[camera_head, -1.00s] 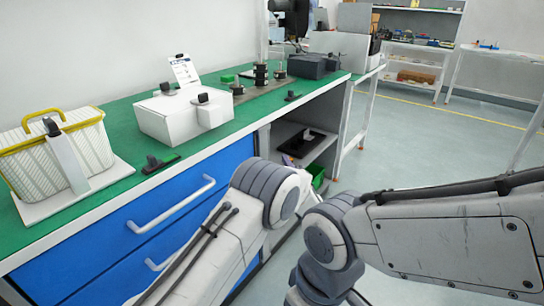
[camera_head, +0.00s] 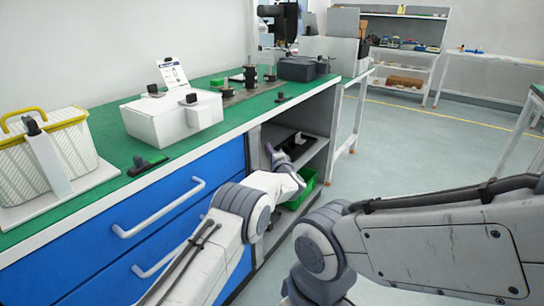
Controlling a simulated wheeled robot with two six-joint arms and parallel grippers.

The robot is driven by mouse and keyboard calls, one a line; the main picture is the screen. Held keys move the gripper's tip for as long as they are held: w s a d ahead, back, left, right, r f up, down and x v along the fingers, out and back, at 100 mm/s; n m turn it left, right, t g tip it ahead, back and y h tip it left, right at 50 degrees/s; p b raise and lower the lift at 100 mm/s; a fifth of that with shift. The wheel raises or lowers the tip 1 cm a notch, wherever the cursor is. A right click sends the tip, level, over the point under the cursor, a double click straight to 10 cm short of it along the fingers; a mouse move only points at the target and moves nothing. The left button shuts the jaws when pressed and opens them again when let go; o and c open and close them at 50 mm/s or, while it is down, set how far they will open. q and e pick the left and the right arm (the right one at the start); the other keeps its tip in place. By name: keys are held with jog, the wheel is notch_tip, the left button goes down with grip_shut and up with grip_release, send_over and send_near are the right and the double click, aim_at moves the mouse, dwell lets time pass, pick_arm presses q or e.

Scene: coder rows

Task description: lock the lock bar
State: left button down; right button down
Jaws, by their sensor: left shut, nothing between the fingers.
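A white bar (camera_head: 50,163) with a black knob on top leans against the front of the ribbed basket (camera_head: 80,145) at the left; I cannot tell whether this is the lock bar. A white box (camera_head: 160,122) with black knobs stands on the green bench; one knob (camera_head: 191,98) tops a block at its front. My left gripper (camera_head: 271,149) is small, shut and empty, in front of the open shelf bay and apart from the bench things. My right arm comes in from the right, but its gripper is out of view.
The green bench top (camera_head: 110,150) has a black clip-like fitting (camera_head: 147,165) near its front edge. Dark cylinders (camera_head: 250,78) and a dark case (camera_head: 303,68) stand further back. A green bin (camera_head: 302,188) sits low in the bay. The floor at the right is clear.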

pick_arm(q)
jog(key=shift+s+a+b, duration=0.2)
jog(key=shift+s+a, duration=0.4)
jog(key=shift+s, duration=0.25)
jog(key=shift+s+a+b, duration=0.15)
jog(key=shift+s+a, duration=0.4)
jog(key=shift+s, duration=0.3)
pick_arm(e)
jog(key=shift+f, duration=0.4)
